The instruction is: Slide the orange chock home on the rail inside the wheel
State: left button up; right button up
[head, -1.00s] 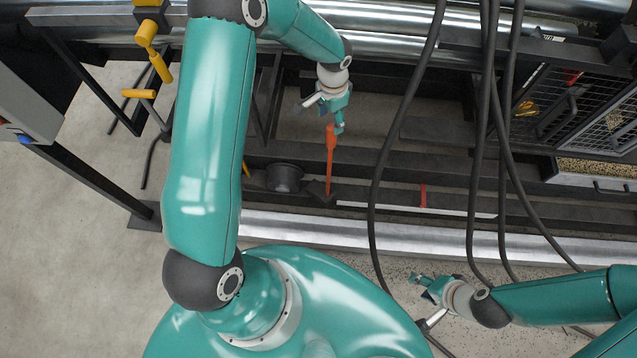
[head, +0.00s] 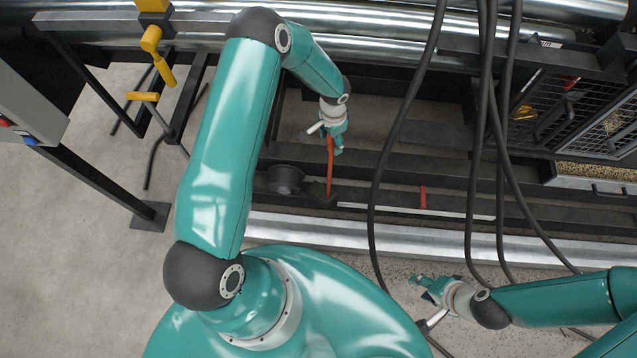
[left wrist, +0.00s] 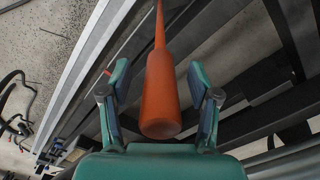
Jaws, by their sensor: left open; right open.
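The orange handle (head: 330,168) of the chock stands up from a dark wedge-like foot (head: 321,195) on the dark rail (head: 400,192). My left gripper (head: 335,143) is at the top of the handle. In the left wrist view my left gripper (left wrist: 160,90) is open, with one finger on each side of the orange handle (left wrist: 161,88) and gaps showing beside it. A dark round part (head: 285,178), which may be the wheel, is just left of the foot. My right gripper (head: 422,285) is open and empty near the floor, far from the chock.
A red mark (head: 423,196) and a pale strip (head: 455,213) lie along the rail, right of the chock. Black cables (head: 376,190) hang in front of it. A bright metal beam (head: 420,237) runs nearer to me. Mesh cages (head: 597,127) stand at the right.

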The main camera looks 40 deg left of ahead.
pick_arm(q)
grip_shut()
jog(key=shift+w+r, duration=0.1)
dwell(0.3)
jog(key=shift+r, duration=0.15)
